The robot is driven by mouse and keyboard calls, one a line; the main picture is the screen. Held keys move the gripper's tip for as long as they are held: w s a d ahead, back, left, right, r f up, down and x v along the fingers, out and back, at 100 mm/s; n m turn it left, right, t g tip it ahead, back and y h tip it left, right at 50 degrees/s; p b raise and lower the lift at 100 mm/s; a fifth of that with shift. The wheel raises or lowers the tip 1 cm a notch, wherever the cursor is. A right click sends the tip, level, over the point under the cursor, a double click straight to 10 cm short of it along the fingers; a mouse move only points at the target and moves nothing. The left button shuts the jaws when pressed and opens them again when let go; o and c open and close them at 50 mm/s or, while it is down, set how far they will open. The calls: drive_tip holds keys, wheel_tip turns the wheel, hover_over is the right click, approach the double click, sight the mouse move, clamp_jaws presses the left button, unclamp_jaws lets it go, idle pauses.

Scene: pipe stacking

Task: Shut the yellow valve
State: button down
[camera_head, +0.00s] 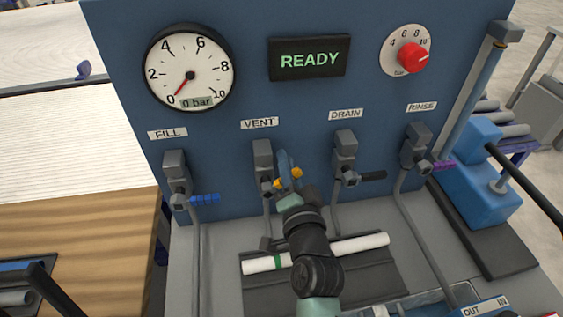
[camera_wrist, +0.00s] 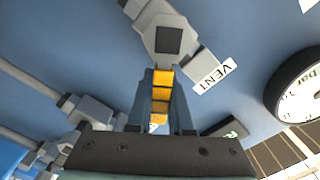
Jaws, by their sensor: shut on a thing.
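The yellow valve is the one under the VENT label, with a grey body (camera_head: 263,155) on the blue panel. Its yellow lever (camera_head: 295,173) points to the right, crosswise to its vertical pipe; part of it is hidden by my gripper. My gripper (camera_head: 285,168) is shut on the lever. In the wrist view the lever (camera_wrist: 161,92) shows as yellow segments between the two fingers of my gripper (camera_wrist: 162,100), with the valve body (camera_wrist: 165,35) just beyond.
The FILL valve's blue lever (camera_head: 204,198), the DRAIN valve's black lever (camera_head: 373,175) and the RINSE valve's purple lever (camera_head: 442,166) all point right. The gauge (camera_head: 190,68) shows 0 bar; the display (camera_head: 309,59) reads READY. A white pipe (camera_head: 350,247) lies below.

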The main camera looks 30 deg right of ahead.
drive_tip(key=shift+s+d+f+m+b, duration=0.15)
drive_tip(key=shift+f+m, duration=0.45)
drive_tip(key=shift+m, duration=0.6)
drive_tip(key=shift+w+d+f+m+b, duration=0.15)
drive_tip(key=shift+f+m, duration=0.4)
drive_tip(key=shift+m, duration=0.65)
drive_tip(key=shift+s+d+f+m, duration=0.2)
drive_tip(key=shift+f+m, duration=0.4)
drive_tip(key=shift+m, duration=0.6)
drive_tip(key=shift+f, duration=0.1)
drive_tip(key=c, duration=0.8)
unclamp_jaws()
drive_tip(key=shift+s, duration=0.1)
drive_tip(key=shift+b+v, duration=0.7)
drive_tip(key=shift+v, duration=5.65)
